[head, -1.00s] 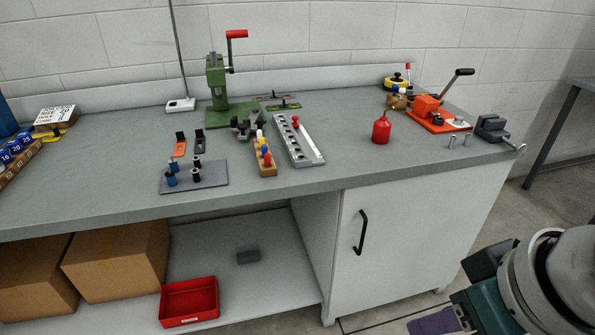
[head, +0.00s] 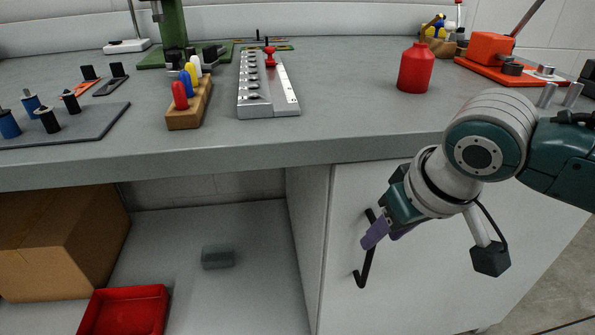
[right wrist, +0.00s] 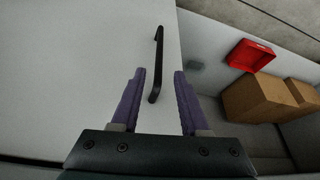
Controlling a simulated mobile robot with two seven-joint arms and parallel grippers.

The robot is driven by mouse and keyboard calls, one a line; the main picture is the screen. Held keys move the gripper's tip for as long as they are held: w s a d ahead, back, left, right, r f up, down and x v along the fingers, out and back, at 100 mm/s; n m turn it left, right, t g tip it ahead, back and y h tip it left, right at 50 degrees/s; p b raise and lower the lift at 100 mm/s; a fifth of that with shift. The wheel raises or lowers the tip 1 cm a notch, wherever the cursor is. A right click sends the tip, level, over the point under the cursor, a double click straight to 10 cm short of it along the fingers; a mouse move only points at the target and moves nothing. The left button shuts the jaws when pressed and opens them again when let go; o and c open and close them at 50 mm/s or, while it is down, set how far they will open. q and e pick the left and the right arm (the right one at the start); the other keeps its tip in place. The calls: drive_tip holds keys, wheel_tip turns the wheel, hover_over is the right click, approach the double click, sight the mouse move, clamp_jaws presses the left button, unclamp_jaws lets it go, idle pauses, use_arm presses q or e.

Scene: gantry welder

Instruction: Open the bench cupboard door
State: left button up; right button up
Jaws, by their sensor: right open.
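The white cupboard door (head: 350,295) is at the right under the bench, and it looks shut. Its black bar handle (head: 364,268) stands upright near the door's left edge. My right gripper (head: 376,236) is at the handle's upper part in the head view and hides some of it. In the right wrist view the handle (right wrist: 157,62) shows between and ahead of the two purple fingers of the open gripper (right wrist: 158,80). The fingers are apart, with the handle's near end nearly between their tips. I cannot tell whether they touch it. My left gripper is not in view.
Left of the cupboard is an open shelf with a red bin (head: 125,310), a grey block (head: 217,257) and a cardboard box (head: 60,240).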

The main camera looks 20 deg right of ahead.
drive_tip(key=b+x, duration=0.2)
drive_tip(key=x, duration=0.4)
drive_tip(key=shift+b, duration=0.35)
drive_tip(key=shift+w+d+r, duration=0.1)
clamp_jaws()
idle(0.9)
